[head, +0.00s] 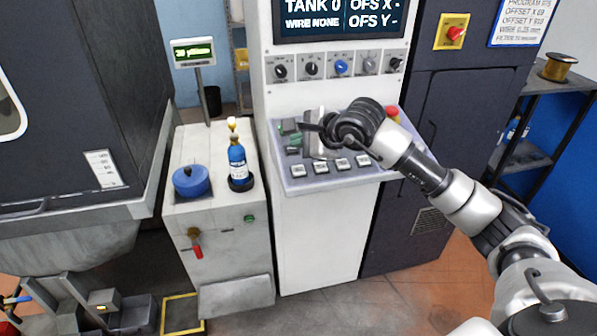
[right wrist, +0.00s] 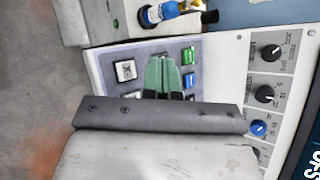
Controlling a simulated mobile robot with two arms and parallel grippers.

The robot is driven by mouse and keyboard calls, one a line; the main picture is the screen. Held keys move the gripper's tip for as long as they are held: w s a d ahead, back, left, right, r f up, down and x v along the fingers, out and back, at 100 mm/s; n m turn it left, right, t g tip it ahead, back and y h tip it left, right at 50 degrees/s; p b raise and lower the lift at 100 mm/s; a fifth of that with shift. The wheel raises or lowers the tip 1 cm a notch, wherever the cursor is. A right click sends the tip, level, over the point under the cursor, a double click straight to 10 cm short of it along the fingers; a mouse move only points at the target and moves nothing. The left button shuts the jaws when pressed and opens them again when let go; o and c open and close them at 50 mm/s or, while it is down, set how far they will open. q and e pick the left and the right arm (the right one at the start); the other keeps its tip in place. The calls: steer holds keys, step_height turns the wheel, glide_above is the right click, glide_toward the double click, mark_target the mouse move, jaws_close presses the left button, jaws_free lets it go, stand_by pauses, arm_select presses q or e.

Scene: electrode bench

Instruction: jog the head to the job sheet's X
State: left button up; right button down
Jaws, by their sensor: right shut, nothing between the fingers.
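The job sheet (head: 523,22) hangs at the upper right; its lines seem to read offset X 09 and offset Y 10, in small print. The screen (head: 340,18) shows OFS X and OFS Y each with a dash, TANK 0 and WIRE NONE. Below is the sloping button panel (head: 377,172) with several white square keys. My right gripper (head: 312,130) is shut and empty over the panel's left part, hiding some buttons. In the right wrist view its fingers (right wrist: 164,75) lie together over the panel, near a white key (right wrist: 125,70) and a green button (right wrist: 188,55). Contact cannot be told. My left gripper is out of view.
A row of knobs (head: 341,67) sits under the screen. A red stop button (head: 392,112) is at the panel's right. A white cabinet (head: 215,215) with a blue bottle (head: 237,163) and a blue lid (head: 191,181) stands left. A shelf with a spool (head: 558,67) stands right.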

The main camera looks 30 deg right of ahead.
steer(key=b, duration=0.3)
glide_above(299, 175)
step_height(299, 175, down, 5)
steer(key=shift+s+f, duration=0.1)
steer(key=shift+f, duration=0.1)
steer(key=shift+f+b, duration=0.3)
steer(key=shift+f, duration=0.1)
stand_by(1.3)
steer(key=shift+w+f+b, duration=0.2)
steer(key=shift+f+b, duration=0.2)
steer(key=shift+b, duration=0.2)
steer(key=shift+f+b, duration=0.35)
steer(key=shift+b, duration=0.15)
stand_by(0.4)
steer(key=shift+r, duration=0.1)
stand_by(0.4)
steer(key=shift+s+r, duration=0.1)
steer(key=shift+r, duration=0.6)
